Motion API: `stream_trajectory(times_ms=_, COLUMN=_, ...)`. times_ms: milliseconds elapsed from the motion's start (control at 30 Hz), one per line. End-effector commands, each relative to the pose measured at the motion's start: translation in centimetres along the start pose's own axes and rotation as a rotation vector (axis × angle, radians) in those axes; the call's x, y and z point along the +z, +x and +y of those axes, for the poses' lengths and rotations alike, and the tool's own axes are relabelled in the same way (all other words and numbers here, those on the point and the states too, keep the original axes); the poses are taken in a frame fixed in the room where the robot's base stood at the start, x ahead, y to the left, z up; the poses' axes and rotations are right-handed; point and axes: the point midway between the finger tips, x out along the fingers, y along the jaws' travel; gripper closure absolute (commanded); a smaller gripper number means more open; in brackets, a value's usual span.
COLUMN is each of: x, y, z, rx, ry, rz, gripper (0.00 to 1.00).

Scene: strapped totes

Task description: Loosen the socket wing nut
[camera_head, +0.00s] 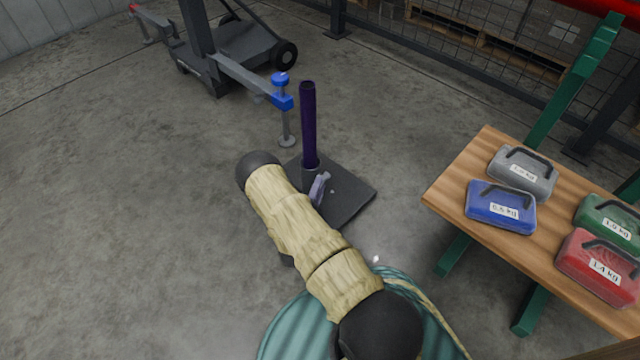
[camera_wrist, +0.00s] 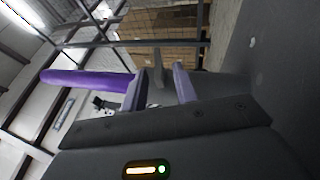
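A dark purple post (camera_head: 309,125) stands upright in a short socket (camera_head: 311,173) on a black base plate (camera_head: 352,197). In the wrist view the post (camera_wrist: 85,79) lies sideways, left of the fingers. My gripper (camera_wrist: 164,86) shows two lavender fingers with a gap between them, close to the foot of the post. In the head view a small lavender piece shows beside the socket; I cannot tell if it is a finger or the wing nut. I cannot make out the wing nut clearly, and my sleeved arm hides most of my gripper there.
A wooden bench (camera_head: 458,178) at right carries several labelled weight cases, including a blue one (camera_head: 501,207). A grey wheeled lift (camera_head: 226,65) with a blue clamp (camera_head: 283,92) stands behind the post. A teal round object (camera_head: 290,330) lies under my arm. Floor at left is clear.

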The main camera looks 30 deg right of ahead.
Motion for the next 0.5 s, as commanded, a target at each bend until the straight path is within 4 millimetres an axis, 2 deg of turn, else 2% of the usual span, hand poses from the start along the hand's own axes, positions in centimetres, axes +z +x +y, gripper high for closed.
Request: stream_trajectory(times_ms=500, x=0.0, y=-9.2, z=0.3, rx=0.001, ry=-0.001, rz=0.003, gripper=0.71)
